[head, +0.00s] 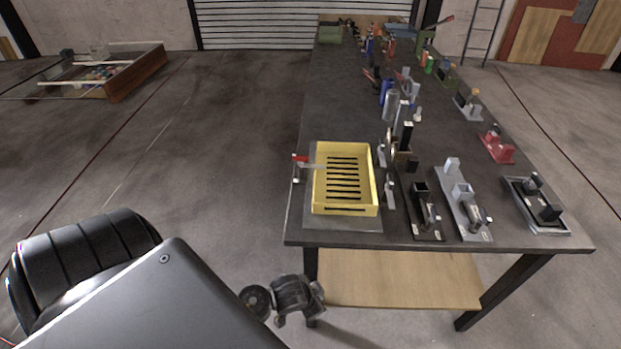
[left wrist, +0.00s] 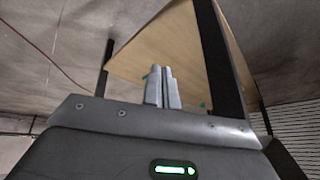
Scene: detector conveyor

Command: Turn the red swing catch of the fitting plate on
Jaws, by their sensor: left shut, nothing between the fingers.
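A yellow tray (head: 376,200) with dark slots in its floor sits on a dark grey plate (head: 345,224) at the near left corner of the table. A small red catch (head: 300,158) shows at the tray's left side, by the table edge. It lies roughly crosswise; its exact angle is too small to tell. In the left wrist view my left gripper (left wrist: 162,72) is shut and empty, its two pale fingers side by side, with a wooden board beyond them. In the head view its fingers cannot be made out. My right gripper is not in view.
The dark table (head: 335,110) carries black and grey fixtures right of the tray, a red fixture (head: 496,146) and bottles farther back. A wooden shelf (head: 400,279) lies below the tabletop, between the legs.

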